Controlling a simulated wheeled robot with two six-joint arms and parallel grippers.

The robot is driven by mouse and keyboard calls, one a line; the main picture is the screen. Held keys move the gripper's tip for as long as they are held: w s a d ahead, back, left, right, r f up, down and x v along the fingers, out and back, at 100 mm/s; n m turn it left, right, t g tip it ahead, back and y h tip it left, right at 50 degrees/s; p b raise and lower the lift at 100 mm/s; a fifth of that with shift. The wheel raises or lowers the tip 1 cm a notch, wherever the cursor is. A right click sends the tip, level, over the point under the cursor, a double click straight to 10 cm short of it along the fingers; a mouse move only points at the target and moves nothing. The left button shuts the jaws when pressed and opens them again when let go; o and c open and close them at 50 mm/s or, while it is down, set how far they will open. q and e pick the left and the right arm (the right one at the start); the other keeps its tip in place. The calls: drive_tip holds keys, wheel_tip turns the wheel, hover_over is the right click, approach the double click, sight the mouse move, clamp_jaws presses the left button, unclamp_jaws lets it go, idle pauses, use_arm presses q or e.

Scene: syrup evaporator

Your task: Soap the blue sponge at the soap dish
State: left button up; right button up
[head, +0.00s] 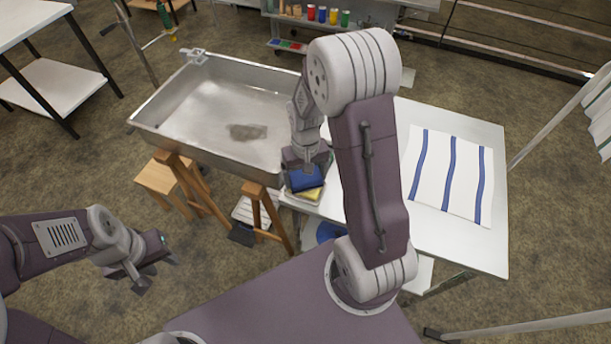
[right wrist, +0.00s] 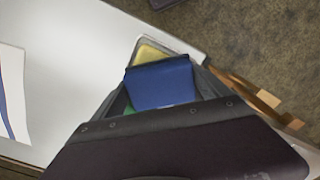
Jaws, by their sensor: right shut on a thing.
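The blue sponge (head: 306,179) is held in my right gripper (head: 306,168), which is shut on it. In the right wrist view the blue sponge (right wrist: 160,84) sits between the two fingers. Right at it is a yellow block of soap (right wrist: 150,52) in a pale soap dish (right wrist: 172,43) on the white table. In the head view the yellow soap (head: 306,195) shows just below the sponge; I cannot tell whether they touch. A bit of green shows under the sponge in the right wrist view. My left gripper (head: 135,276) hangs empty at the lower left, its fingers apart.
A metal evaporator pan (head: 170,125) on wooden legs stands left of the white table (head: 485,245). A blue-striped white towel (head: 450,175) lies on the table. A small wooden stool (head: 165,180) stands below the pan. A shelf with coloured jars is behind.

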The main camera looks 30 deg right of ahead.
sight(305, 176)
drive_tip(key=shift+f, duration=0.4)
drive_tip(key=shift+s+f, duration=0.1)
idle(1.3)
wheel_tip(305, 176, up, 7)
drive_tip(key=p, duration=0.7)
idle(0.3)
drive_tip(key=shift+n, duration=0.9)
drive_tip(key=a+r, duration=0.1)
drive_tip(key=a, duration=0.1)
drive_tip(key=a+r, duration=0.1)
drive_tip(key=shift+w+a+r, duration=0.2)
drive_tip(key=shift+a, duration=0.15)
drive_tip(key=shift+s+a+r, duration=0.1)
drive_tip(key=shift+a, duration=0.15)
